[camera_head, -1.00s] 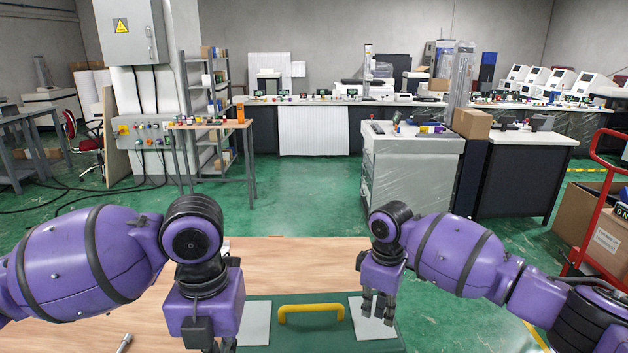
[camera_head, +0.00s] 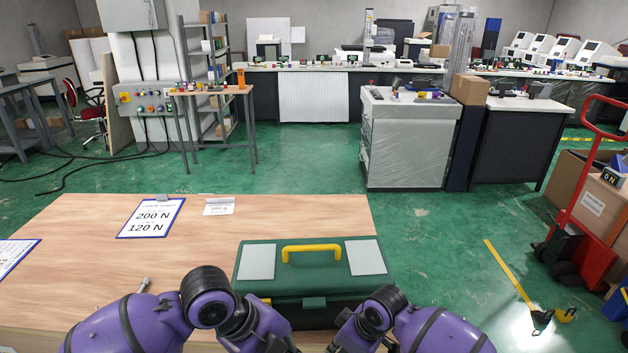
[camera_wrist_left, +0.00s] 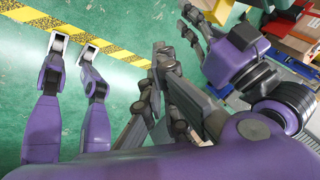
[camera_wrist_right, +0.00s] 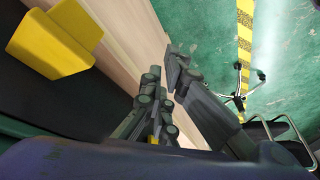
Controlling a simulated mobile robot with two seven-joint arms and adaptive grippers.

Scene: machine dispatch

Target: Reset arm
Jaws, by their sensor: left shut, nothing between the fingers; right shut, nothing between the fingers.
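My left arm (camera_head: 130,325) and my right arm (camera_head: 440,330) are drawn in low at the bottom of the head view, with their wrists close in front of the green toolbox. Neither gripper's fingertips show in the head view. In the left wrist view my left gripper (camera_wrist_left: 163,62) is shut with nothing between its fingers. In the right wrist view my right gripper (camera_wrist_right: 165,80) is shut and empty, beside the table edge. The other gripper's fingers also show at the top of the left wrist view.
A green toolbox (camera_head: 312,285) with a yellow handle (camera_head: 311,248) stands at the table's right. The wooden table (camera_head: 90,240) carries signs (camera_head: 150,217) and a small metal tool (camera_head: 143,285). A red hand truck (camera_head: 575,220) and cardboard boxes stand at the right. The green floor ahead is open.

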